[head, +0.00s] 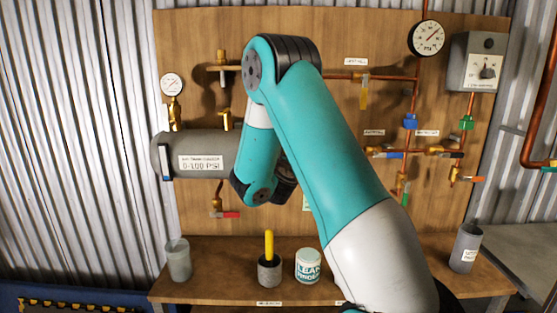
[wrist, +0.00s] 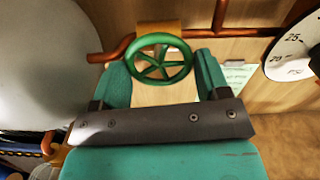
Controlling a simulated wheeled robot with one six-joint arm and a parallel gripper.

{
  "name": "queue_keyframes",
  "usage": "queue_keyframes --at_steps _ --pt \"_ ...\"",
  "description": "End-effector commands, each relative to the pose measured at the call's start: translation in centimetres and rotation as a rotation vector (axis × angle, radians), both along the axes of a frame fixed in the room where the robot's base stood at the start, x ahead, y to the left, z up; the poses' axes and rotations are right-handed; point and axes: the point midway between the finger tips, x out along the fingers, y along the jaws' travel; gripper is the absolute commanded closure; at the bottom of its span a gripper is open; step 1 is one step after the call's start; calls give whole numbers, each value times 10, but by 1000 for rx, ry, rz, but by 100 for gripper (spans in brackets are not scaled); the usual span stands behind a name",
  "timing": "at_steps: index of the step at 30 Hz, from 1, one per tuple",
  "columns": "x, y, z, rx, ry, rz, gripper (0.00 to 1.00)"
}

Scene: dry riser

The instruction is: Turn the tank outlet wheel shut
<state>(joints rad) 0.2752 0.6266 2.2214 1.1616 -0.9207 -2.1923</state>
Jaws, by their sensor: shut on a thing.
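A green five-spoked wheel (wrist: 161,60) sits on a copper pipe with a brass body behind it, in the wrist view. My gripper (wrist: 163,70) has one teal finger on each side of the wheel and is shut on its rim. The left finger overlaps the left rim; the right finger stands close to the right rim. In the head view my arm hides the wheel and my gripper. The grey tank (head: 205,165) with a 0-100 PSI label is on the board left of my arm. I cannot read the wheel's turn position.
A bench (head: 215,285) below the board holds a grey cup (head: 178,260), a dark pot (head: 270,272) with a yellow handle, a white tub (head: 308,267) and a dark canister (head: 466,248). Copper pipes, coloured valves and a large gauge (head: 427,38) fill the board's right side.

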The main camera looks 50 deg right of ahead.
Motion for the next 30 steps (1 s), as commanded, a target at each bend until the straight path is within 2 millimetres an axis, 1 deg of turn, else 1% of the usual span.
queue_keyframes --at_steps 5,11,17,30 --pt "0 0 0 10 -12 0 55" --pt "0 0 0 60 -73 0 55" --pt "1 1 0 157 -187 0 55" --pt "1 1 0 426 -505 0 55"
